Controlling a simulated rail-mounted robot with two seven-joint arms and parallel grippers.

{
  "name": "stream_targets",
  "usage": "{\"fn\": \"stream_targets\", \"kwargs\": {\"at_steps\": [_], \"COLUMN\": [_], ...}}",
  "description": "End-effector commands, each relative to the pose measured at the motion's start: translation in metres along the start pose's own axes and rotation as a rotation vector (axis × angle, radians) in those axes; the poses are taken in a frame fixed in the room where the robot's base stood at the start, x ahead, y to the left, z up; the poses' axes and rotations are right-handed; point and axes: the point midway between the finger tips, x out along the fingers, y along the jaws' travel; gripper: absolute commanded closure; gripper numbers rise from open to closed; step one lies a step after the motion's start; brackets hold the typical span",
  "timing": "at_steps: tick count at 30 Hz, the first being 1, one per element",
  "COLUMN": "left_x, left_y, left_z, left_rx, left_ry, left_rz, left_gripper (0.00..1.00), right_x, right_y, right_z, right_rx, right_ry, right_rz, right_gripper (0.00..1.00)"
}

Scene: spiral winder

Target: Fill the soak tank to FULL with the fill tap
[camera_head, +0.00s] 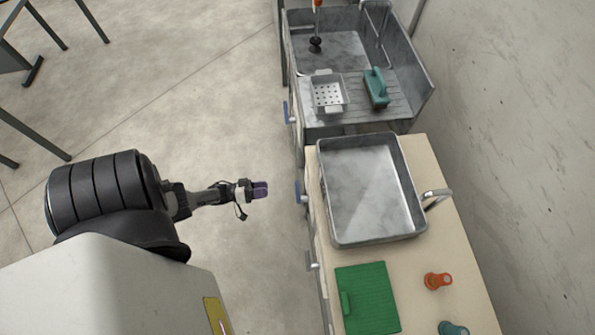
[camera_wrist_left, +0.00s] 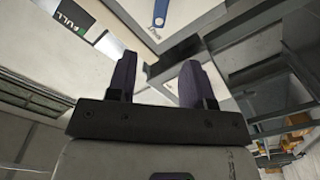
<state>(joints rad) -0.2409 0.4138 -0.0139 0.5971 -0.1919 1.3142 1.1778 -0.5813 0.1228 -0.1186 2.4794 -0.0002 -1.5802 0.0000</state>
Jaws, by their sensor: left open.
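A large rectangular metal basin (camera_head: 412,180), which looks like the soak tank, sits in the pale counter. I cannot tell from its grey sheen whether it holds water. A curved chrome spout (camera_head: 437,196) stands at its right rim. A blue handle (camera_head: 299,192) is on the counter front, left of the basin. My left gripper (camera_head: 262,190) is open and empty, a little left of that handle and apart from it. In the left wrist view its dark purple fingers (camera_wrist_left: 155,76) are spread. A blue handle (camera_wrist_left: 160,12) and a FULL label (camera_wrist_left: 72,20) show beyond them. My right gripper is out of view.
A metal sink unit (camera_head: 420,95) stands behind, with a perforated tray (camera_head: 328,92), a teal-handled tool (camera_head: 376,88) and another blue handle (camera_head: 286,111). A green board (camera_head: 368,300), an orange knob (camera_head: 437,280) and a teal knob (camera_head: 452,328) are in front.

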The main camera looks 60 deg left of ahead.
Motion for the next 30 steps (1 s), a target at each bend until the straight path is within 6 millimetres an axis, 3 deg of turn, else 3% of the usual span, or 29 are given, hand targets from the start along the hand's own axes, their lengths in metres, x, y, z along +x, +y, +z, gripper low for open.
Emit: {"fn": "stream_targets", "kwargs": {"at_steps": [5, 21, 30], "left_x": [0.013, 0.106, 0.131], "left_y": [0.000, 0.001, 0.001], "left_z": [-0.001, 0.000, 0.000], "left_rx": [-0.009, -0.008, -0.007], "left_ry": [0.006, 0.004, 0.003], "left_rz": [0.013, 0.011, 0.011], "left_gripper": [0.53, 0.53, 0.53], "right_x": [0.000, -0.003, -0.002], "right_y": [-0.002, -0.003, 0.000], "right_z": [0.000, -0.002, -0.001], "right_rx": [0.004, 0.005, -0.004], "right_ry": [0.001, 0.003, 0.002], "right_rz": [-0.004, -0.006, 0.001], "right_gripper": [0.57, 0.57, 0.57]}}
